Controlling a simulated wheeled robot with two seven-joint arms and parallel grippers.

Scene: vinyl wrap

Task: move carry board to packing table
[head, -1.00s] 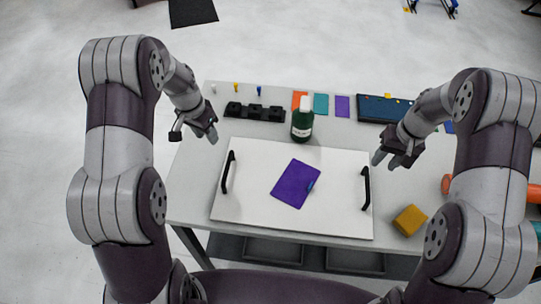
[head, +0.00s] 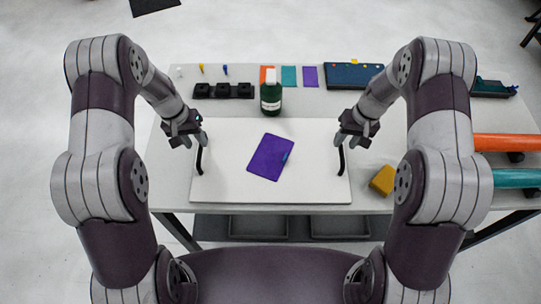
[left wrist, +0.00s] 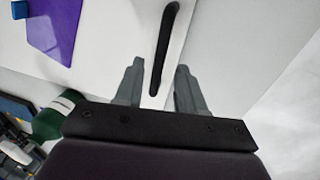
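The carry board (head: 225,180) is a white rectangular panel lying flat on the table, with a black handle near each short side. A purple sheet (head: 270,157) with a small blue item at its edge lies on it. My left gripper (head: 188,140) is open above the left handle (head: 199,160). In the left wrist view, that handle (left wrist: 162,50) lies between the spread fingertips (left wrist: 158,75), not clamped. My right gripper (head: 352,138) is above the right handle (head: 341,160), its fingers looking spread. No wrist view shows the right fingers closely.
A green bottle (head: 271,99) stands at the board's back edge. Black holders (head: 223,90), coloured swatches (head: 289,76) and a blue tray (head: 354,76) are behind. A yellow block (head: 382,180) sits right of the board. Orange (head: 505,142) and teal rolls (head: 516,178) lie at the far right.

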